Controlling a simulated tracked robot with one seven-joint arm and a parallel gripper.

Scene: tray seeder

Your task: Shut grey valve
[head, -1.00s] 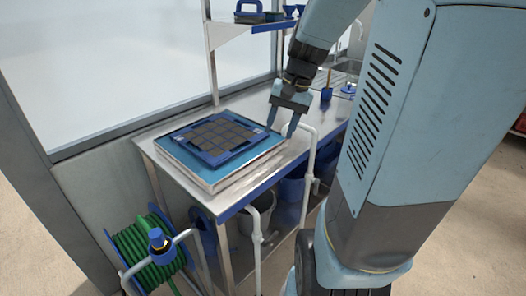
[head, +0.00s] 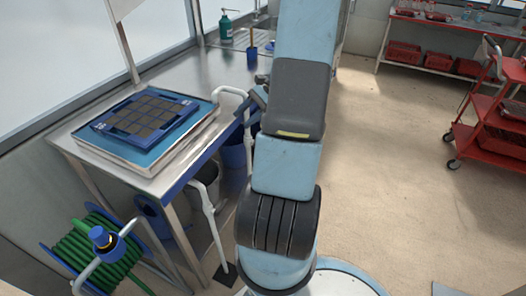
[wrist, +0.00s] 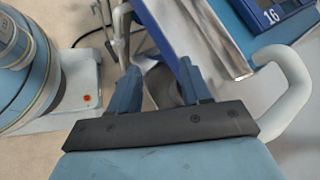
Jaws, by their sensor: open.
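I cannot make out a grey valve for certain in either view. A white bent pipe (head: 232,92) rises at the table's front edge in the head view. It also shows close at the right in the wrist view (wrist: 292,85). A second white pipe (head: 207,208) stands nearer, in front of the table. My gripper (wrist: 160,75) is open and empty in the wrist view. It points down beside the table edge, left of the near bent pipe and apart from it. In the head view it is mostly hidden behind my arm.
The steel table (head: 185,72) bears a blue seed tray (head: 185,108). A red cart (head: 490,130) stands at the right. The floor between is clear.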

